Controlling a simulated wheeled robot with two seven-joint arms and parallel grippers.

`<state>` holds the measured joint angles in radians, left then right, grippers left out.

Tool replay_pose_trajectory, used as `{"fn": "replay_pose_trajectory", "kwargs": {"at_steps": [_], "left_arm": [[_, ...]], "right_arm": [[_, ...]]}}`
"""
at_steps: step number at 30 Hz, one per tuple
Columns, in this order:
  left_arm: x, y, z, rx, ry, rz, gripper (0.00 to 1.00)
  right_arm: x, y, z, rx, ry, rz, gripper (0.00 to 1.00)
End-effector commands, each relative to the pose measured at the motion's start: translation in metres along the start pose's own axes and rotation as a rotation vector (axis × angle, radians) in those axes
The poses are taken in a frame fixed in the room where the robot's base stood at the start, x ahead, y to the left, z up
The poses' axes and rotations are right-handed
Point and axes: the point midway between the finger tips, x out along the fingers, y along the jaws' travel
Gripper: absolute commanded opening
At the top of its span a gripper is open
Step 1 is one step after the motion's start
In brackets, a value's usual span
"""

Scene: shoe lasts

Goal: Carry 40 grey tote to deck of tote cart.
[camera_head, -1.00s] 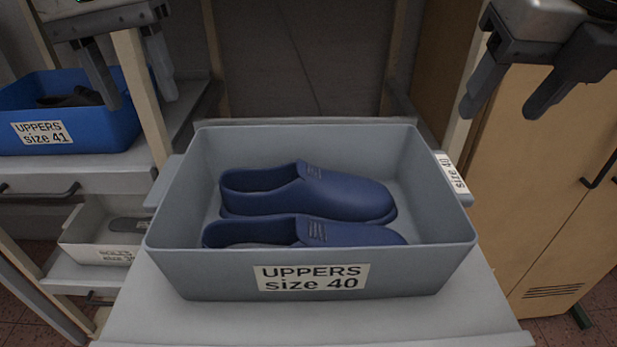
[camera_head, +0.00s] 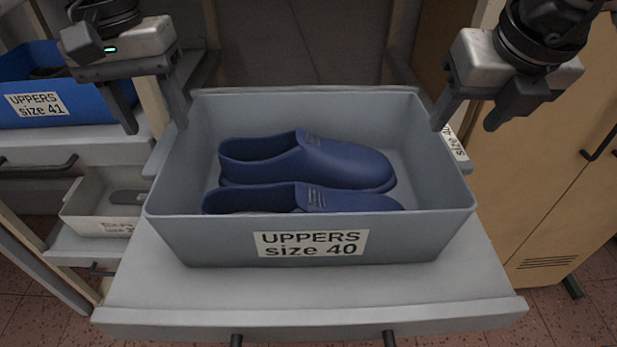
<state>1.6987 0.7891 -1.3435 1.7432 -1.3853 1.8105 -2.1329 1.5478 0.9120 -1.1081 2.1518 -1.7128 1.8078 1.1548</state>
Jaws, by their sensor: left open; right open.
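The grey tote (camera_head: 210,239), labelled "UPPERS size 40", stands upright on a pale grey shelf surface (camera_head: 310,295) in the middle of the view. Two blue shoe uppers (camera_head: 310,165) lie in it. My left gripper (camera_head: 160,128) is open, above the tote's left end near the rim, with its fingers pointing down. My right gripper (camera_head: 462,128) is open above the tote's right end, its fingers near the rim and in front of part of the side label. Neither gripper holds the tote. I cannot make out the tote cart's deck for certain.
A blue tote (camera_head: 75,108) labelled "UPPERS size 41" stands on a shelf at the left. A pale tote (camera_head: 85,215) sits on a lower shelf there. An upright post stands close by the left gripper. A tan cabinet (camera_head: 550,150) stands at the right.

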Motion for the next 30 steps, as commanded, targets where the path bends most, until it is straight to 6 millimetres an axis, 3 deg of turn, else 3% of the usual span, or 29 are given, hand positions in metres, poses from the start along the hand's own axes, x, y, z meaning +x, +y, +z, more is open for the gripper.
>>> {"fn": "replay_pose_trajectory", "kwargs": {"at_steps": [3,10,24,26,30], "left_arm": [[0.024,0.000,0.001,0.000,-0.003,-0.001,0.54],[0.056,0.000,0.001,-0.001,-0.002,-0.001,0.54],[0.068,0.000,0.000,0.000,-0.001,0.000,0.54],[0.067,0.000,0.000,0.000,-0.001,0.000,0.40],[0.067,0.000,0.000,0.000,-0.001,0.000,0.01]], "right_arm": [[0.024,0.000,-0.001,0.001,0.004,-0.001,0.55],[0.056,0.000,0.000,0.000,0.003,-0.001,0.55],[0.067,0.000,0.000,0.000,0.000,0.000,0.55],[0.067,0.000,0.000,0.000,0.000,0.000,0.41],[0.067,0.000,0.000,0.000,0.000,0.000,0.02]]}}
